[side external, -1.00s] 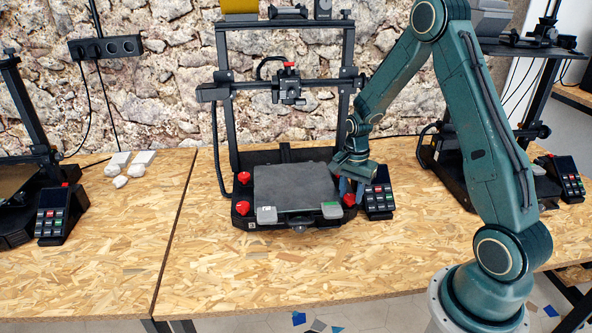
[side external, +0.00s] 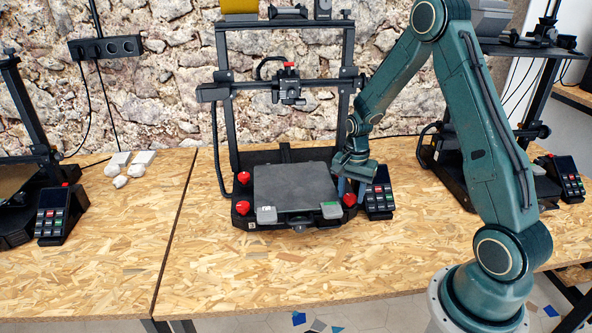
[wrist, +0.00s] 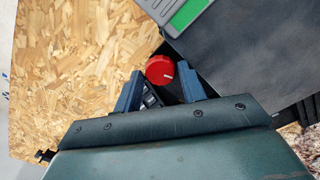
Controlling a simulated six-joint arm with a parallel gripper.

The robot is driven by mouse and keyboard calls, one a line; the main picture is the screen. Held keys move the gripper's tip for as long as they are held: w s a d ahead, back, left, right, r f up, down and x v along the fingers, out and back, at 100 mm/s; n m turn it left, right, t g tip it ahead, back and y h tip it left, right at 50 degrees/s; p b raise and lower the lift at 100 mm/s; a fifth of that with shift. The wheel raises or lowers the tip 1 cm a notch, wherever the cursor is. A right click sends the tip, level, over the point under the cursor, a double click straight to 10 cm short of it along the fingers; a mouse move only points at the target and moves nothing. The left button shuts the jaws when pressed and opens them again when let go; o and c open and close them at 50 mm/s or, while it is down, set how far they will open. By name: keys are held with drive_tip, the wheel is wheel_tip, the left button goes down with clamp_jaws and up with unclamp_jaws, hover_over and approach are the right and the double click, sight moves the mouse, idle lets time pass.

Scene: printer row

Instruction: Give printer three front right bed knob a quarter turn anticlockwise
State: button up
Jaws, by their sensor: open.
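The middle printer's bed (side external: 290,187) is a dark grey plate with red knobs at its corners. Its front right bed knob (side external: 349,199) is red and shows just below my gripper (side external: 351,190). My gripper (wrist: 159,82) is open there, with one blue finger on each side of the knob and visible gaps. The fingers seem to end just above or around the knob; the exact height is hard to tell. The label on the printer's front is too small to read surely.
A control panel with buttons (side external: 379,200) stands close to the right of the knob. A green-marked grey clip (side external: 331,210) sits on the bed's front right corner, near the knob. Other printers stand at left and right. The wooden table (side external: 240,275) is clear in front.

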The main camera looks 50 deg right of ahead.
sight(351, 196)
drive_tip(key=shift+w+m, duration=0.1)
drive_tip(key=shift+m, duration=0.2)
drive_tip(key=m, duration=0.3)
drive_tip(key=shift+m, duration=0.3)
drive_tip(key=shift+r, duration=0.3)
wheel_tip(351, 196, up, 13)
drive_tip(key=s+a+r+n+t, duration=0.3)
drive_tip(key=s+a+r+n, duration=0.8)
drive_tip(key=a+r+n, duration=0.1)
drive_tip(key=shift+a+n+t+h, duration=0.3)
drive_tip(key=shift+a+n, duration=0.2)
drive_tip(key=shift+a, duration=0.75)
drive_tip(key=shift+o, duration=0.3)
